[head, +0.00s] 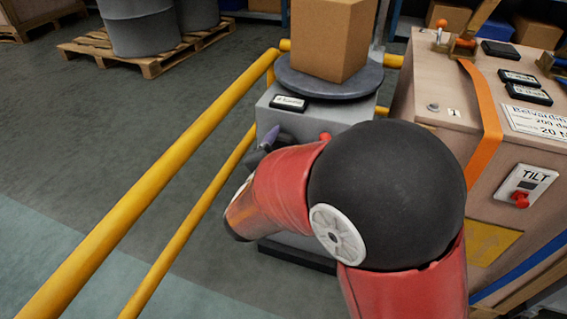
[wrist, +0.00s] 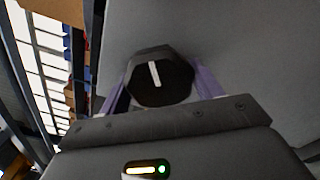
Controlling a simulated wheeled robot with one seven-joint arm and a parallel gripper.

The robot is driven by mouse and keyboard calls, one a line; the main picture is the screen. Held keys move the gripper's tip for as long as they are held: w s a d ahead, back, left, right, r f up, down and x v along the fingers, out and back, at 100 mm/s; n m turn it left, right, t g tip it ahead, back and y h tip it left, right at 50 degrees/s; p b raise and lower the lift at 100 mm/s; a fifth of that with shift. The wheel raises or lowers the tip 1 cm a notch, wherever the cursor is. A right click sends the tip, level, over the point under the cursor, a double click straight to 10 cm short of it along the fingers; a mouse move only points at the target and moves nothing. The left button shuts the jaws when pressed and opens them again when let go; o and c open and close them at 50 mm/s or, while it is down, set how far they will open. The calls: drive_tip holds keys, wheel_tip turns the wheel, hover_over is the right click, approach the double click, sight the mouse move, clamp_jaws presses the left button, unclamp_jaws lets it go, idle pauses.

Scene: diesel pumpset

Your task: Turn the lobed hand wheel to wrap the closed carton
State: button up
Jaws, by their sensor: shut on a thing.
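The lobed hand wheel (wrist: 160,82) is black with a white line on its face, which stands close to upright in the wrist view. My gripper (wrist: 161,90) is shut on it, with one purple finger at each side. In the head view my gripper (head: 268,140) is at the front of the grey turntable stand (head: 330,111), and my red and black arm hides much of the wheel and stand. The closed carton (head: 328,40) is brown and sits on the round dark turntable plate (head: 300,84) on top of the stand.
Yellow guard rails (head: 165,178) run along the left of the stand. A pallet (head: 150,60) with grey drums is at the back left. Floor left of the rails is clear.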

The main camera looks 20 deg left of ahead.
drive_tip(key=shift+m+b, duration=1)
drive_tip(key=shift+b, duration=0.2)
drive_tip(key=o, duration=1)
drive_tip(key=shift+c, duration=0.2)
drive_tip(key=s, duration=0.7)
drive_tip(key=shift+s+a, duration=0.3)
drive_tip(key=shift+s, duration=0.05)
